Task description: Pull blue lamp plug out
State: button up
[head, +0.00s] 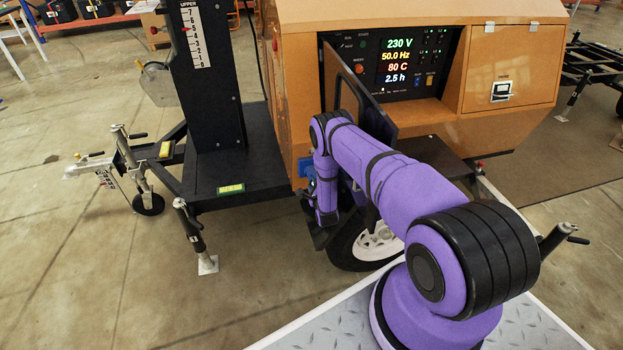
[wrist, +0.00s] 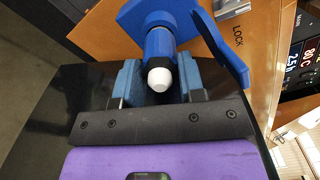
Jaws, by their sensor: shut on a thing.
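In the wrist view, the blue lamp plug (wrist: 160,45) is a blue cylinder with a dark band and a white rounded end (wrist: 159,79) facing my camera. Its far end meets a blue socket (wrist: 135,12) on the orange housing, and it looks seated there. A blue socket flap (wrist: 222,45) stands open on the right. My gripper (wrist: 159,72) is shut on the plug, with one blue finger on each side. In the head view, a bit of blue (head: 308,167) shows beside my arm at the housing's lower corner; my fingers and the plug are hidden there.
The orange generator housing (head: 400,15) has an open panel door (head: 362,95) close to my arm and a lit display (head: 398,60). A black mast (head: 208,70) stands left. A wheel (head: 375,243) and a support jack (head: 195,237) are below.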

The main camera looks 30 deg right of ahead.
jog(key=shift+v, duration=2.5)
jog(key=shift+a, duration=0.1)
